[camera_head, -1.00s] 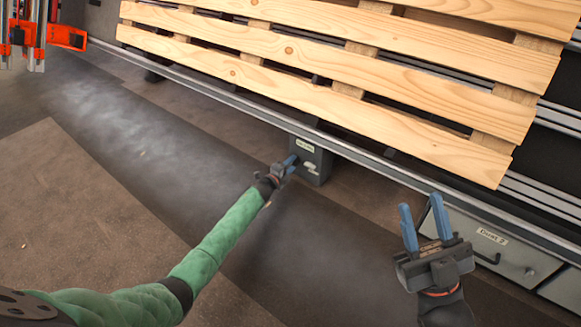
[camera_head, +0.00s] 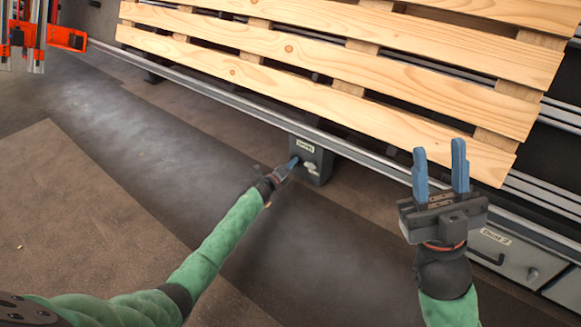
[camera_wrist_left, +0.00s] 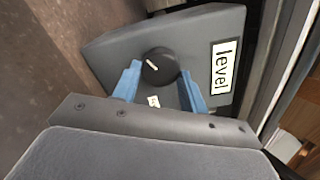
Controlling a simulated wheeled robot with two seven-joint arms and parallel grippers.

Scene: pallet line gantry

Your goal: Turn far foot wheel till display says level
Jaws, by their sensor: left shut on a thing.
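The foot wheel (camera_wrist_left: 160,66) is a round black knob with a white pointer mark on a grey foot box (camera_wrist_left: 120,45). The box also shows in the head view (camera_head: 322,172), under the rail. Its white display (camera_wrist_left: 223,66) reads "level" in the left wrist view; the same display is small in the head view (camera_head: 305,146). My left gripper (camera_head: 294,160) is at the box, its blue fingers shut on the sides of the wheel, as the left wrist view shows. A small white tag (camera_wrist_left: 154,102) sits beside the wheel. My right gripper (camera_head: 440,160) is open and empty, fingers upward.
A wooden slatted pallet (camera_head: 340,105) lies above the long metal rail (camera_head: 235,112). Orange-red equipment (camera_head: 68,38) stands at the upper left. The floor (camera_head: 90,200) at left is clear.

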